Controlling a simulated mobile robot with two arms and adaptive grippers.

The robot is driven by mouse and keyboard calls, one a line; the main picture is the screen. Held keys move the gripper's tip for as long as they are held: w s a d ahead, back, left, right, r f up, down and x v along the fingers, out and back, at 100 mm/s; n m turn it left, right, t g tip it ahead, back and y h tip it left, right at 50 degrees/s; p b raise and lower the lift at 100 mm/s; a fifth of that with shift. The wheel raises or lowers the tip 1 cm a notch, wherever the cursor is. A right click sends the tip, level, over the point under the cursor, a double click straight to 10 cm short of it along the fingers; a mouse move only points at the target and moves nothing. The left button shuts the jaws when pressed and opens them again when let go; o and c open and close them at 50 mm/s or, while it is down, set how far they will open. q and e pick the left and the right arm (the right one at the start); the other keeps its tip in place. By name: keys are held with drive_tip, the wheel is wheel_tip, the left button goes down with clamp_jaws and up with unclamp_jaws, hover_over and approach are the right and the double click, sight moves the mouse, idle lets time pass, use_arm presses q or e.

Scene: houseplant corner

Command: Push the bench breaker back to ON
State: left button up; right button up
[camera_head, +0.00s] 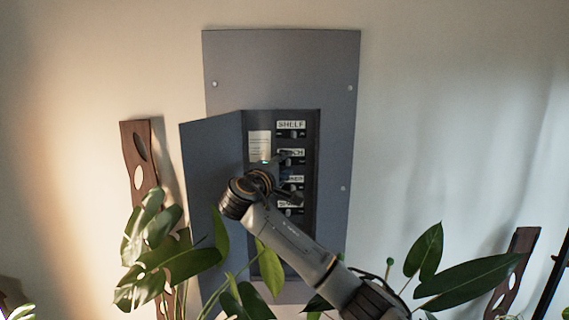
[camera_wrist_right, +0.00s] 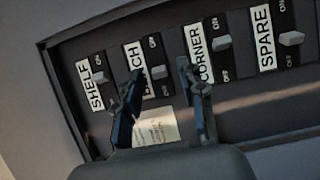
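The bench breaker (camera_wrist_right: 160,90) is a small grey toggle that sits toward the OFF end of its slot in the right wrist view. Its BENCH label (camera_wrist_right: 133,58) is partly hidden by a finger, and the label also shows partly covered in the head view (camera_head: 294,153). My right gripper (camera_wrist_right: 162,80) is open, with one finger on each side of the bench toggle and nothing held. I cannot tell whether a finger touches it. In the head view my right gripper (camera_head: 279,166) reaches into the panel and hides part of the breaker column. My left gripper is not in view.
The grey breaker panel (camera_head: 280,70) has its door (camera_head: 211,150) swung open to the left. The SHELF (camera_wrist_right: 97,77) and CORNER (camera_wrist_right: 222,42) toggles sit toward ON; SPARE (camera_wrist_right: 291,38) sits toward OFF. Leafy plants (camera_head: 160,255) stand in front, below the panel.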

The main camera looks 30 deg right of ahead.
clamp_jaws()
